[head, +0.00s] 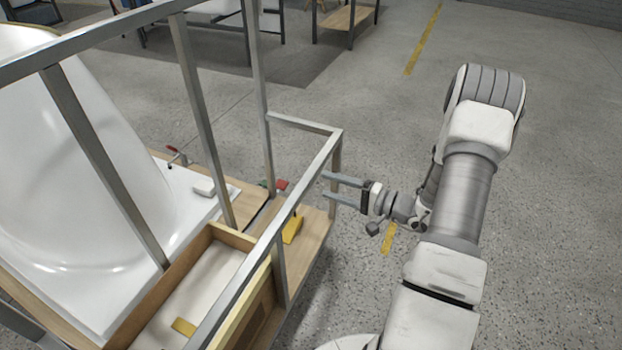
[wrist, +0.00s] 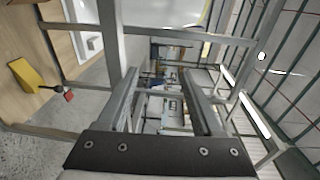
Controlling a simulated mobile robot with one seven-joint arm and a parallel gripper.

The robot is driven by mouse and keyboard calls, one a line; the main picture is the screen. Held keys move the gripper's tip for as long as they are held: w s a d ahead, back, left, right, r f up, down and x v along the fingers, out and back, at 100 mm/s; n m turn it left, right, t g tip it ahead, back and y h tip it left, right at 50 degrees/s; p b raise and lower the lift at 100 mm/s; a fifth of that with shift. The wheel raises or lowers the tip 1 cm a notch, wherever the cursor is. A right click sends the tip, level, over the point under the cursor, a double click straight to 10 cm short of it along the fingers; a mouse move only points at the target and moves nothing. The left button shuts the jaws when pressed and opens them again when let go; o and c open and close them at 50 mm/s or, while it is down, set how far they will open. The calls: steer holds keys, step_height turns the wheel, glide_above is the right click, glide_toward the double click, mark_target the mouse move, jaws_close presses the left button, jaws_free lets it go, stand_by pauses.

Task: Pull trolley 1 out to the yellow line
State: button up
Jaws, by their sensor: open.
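A trolley with a grey metal frame (head: 188,82) fills the left of the head view. No number is readable on it. It carries a white bathtub shell (head: 70,150) on a wooden deck (head: 312,243). My gripper (head: 325,187) is open at the trolley's right end, by the corner post, its fingers pointing left. The wrist view shows its two fingers (wrist: 159,80) spread, with frame bars around them. I cannot tell whether a bar lies between them. A yellow floor line (head: 424,38) runs at the upper right. A further yellow stretch (head: 389,238) shows below my wrist.
A wooden box (head: 232,236) stands beside the tub. Another wooden-shelved rack (head: 346,17) is at the back. The concrete floor at right is clear beyond my arm.

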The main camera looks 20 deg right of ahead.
mark_target(316, 176)
steer(key=d+f+m+t+h+b, duration=0.2)
steer(key=d+f+m+t+h, duration=0.2)
steer(key=d+f, duration=0.4)
steer(key=b+x, duration=0.1)
steer(key=x, duration=0.4)
steer(key=f+b+x, duration=0.1)
steer(key=x, duration=0.5)
steer(key=f+b+x, duration=0.1)
steer(key=x, duration=0.5)
steer(key=shift+w+a, duration=0.1)
steer(key=shift+a, duration=0.4)
steer(key=shift+c, duration=0.3)
jaws_close()
